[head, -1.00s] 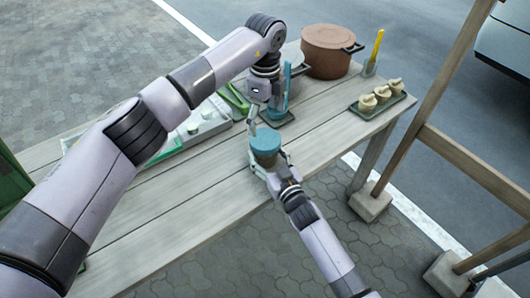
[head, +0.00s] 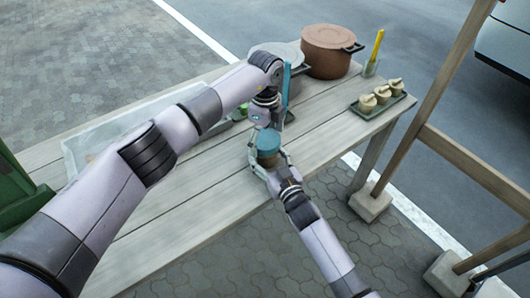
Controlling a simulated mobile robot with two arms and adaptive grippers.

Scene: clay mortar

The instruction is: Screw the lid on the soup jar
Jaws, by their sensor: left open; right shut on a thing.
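The soup jar (head: 268,158) stands upright near the front edge of the wooden table, with its brownish body partly hidden by gripper fingers. The teal lid (head: 268,140) sits on top of the jar; how tightly it is seated cannot be told. My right gripper (head: 268,163) is shut on the jar from the front. My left gripper (head: 264,127) is open, pointing down just above the lid with its fingers close to the lid's rim. Its wrist hides part of the lid's back side.
Behind my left wrist stand a blue upright item (head: 286,82), a grey pot (head: 291,56) and a brown pot (head: 328,42). My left arm covers much of a pale tray (head: 72,149). The front tabletop is clear.

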